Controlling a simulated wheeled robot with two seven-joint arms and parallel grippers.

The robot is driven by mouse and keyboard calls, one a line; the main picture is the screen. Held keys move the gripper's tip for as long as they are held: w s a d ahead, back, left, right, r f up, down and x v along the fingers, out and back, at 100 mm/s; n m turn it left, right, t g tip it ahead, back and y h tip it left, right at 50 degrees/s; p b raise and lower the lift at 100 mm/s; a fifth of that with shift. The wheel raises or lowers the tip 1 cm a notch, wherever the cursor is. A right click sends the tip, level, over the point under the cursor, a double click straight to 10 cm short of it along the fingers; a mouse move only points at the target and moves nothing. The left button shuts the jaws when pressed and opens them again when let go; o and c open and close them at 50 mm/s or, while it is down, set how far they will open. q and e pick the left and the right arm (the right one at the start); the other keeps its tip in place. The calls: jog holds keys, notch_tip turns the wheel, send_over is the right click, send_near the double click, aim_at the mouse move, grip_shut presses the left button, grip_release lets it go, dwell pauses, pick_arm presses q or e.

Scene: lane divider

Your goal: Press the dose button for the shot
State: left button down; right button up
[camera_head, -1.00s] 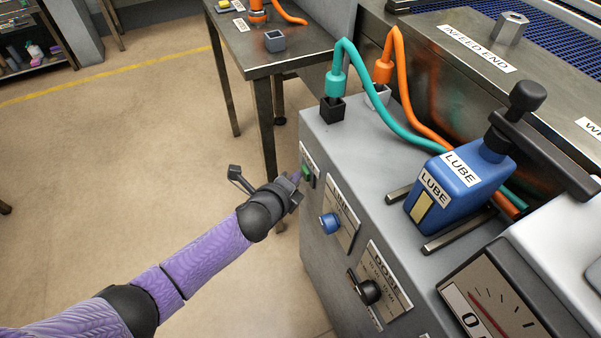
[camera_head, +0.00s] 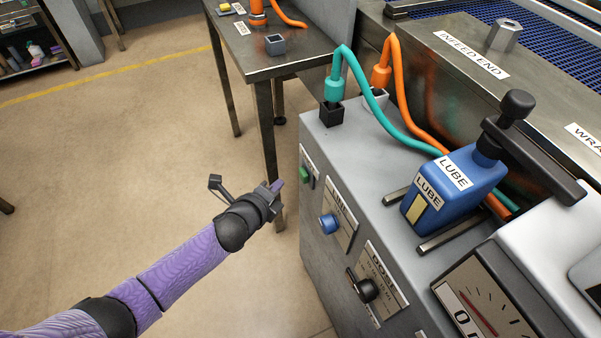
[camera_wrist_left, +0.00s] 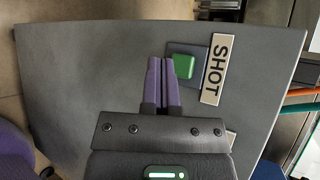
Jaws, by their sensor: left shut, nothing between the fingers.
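The dose button for the shot is a green square push button (camera_head: 305,174) on the grey machine's front panel, at its left end. In the left wrist view the green button (camera_wrist_left: 184,66) sits on a dark plate beside a label reading SHOT (camera_wrist_left: 216,68). My left gripper (camera_head: 277,187) is shut and empty, with its purple fingers pointing at the panel. In the head view it stands left of the button with a gap between them. In the left wrist view the fingertips (camera_wrist_left: 161,62) appear just beside the button. My right gripper is not in view.
The panel also carries a blue knob (camera_head: 328,223) and a black DOSE knob (camera_head: 367,289). A blue LUBE bottle (camera_head: 452,190), teal hose (camera_head: 366,92) and orange hose (camera_head: 402,92) are on top. A metal table (camera_head: 270,58) stands behind. The floor at left is clear.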

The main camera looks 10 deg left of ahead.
pick_arm(q)
jog(key=shift+s+a, duration=0.7)
jog(key=shift+a, duration=0.35)
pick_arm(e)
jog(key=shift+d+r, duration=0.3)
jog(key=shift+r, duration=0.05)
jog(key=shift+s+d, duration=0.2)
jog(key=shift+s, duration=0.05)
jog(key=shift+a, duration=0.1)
